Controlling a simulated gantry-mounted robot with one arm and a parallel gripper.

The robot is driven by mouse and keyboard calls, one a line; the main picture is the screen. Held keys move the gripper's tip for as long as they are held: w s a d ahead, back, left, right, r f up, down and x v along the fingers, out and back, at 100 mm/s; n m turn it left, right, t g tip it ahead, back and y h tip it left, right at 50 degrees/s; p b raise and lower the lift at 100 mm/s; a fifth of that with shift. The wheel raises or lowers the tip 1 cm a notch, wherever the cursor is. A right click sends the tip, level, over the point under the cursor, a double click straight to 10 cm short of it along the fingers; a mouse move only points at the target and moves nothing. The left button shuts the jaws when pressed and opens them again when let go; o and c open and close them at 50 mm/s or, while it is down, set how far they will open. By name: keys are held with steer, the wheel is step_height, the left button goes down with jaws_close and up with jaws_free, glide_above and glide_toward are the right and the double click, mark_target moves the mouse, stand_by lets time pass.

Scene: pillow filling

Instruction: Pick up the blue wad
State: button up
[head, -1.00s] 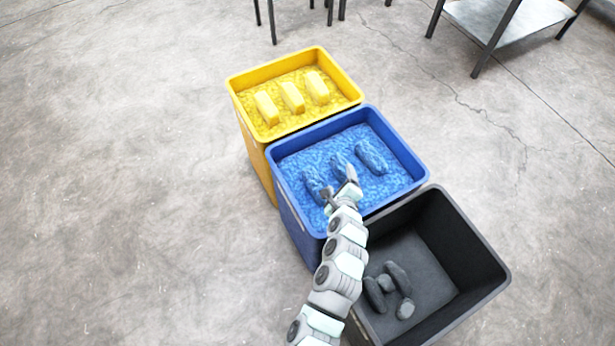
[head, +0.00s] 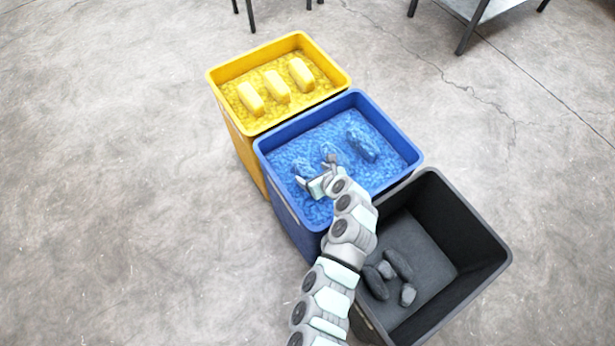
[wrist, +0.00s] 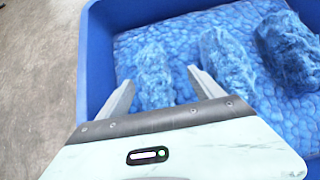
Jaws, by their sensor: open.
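The blue bin (head: 413,158) holds a bed of blue filling with several textured blue wads. The left blue wad (head: 302,166) is partly hidden by my gripper. The middle wad (head: 329,149) and the right wad (head: 362,147) lie beside it. My gripper (head: 316,172) is open and empty over the bin's left part. In the wrist view, the left wad (wrist: 154,76) shows between the two spread fingers (wrist: 161,92). The middle wad (wrist: 228,62) is just beyond the right finger. I cannot tell whether the fingers touch any wad.
A yellow bin (head: 212,76) with yellow blocks stands behind the blue one. A black bin (head: 490,228) with several dark grey lumps (head: 399,264) stands in front at the right. A metal table (head: 480,10) is at the back right. The blue bin's rim surrounds the gripper.

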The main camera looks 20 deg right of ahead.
steer(key=b+x, duration=0.1)
steer(key=x, duration=0.1)
steer(key=a+b+x, duration=0.1)
steer(key=x, duration=0.2)
steer(key=shift+w, duration=0.15)
steer(key=shift+c, duration=0.4)
steer(key=c, duration=1.4)
steer(key=shift+r, duration=0.15)
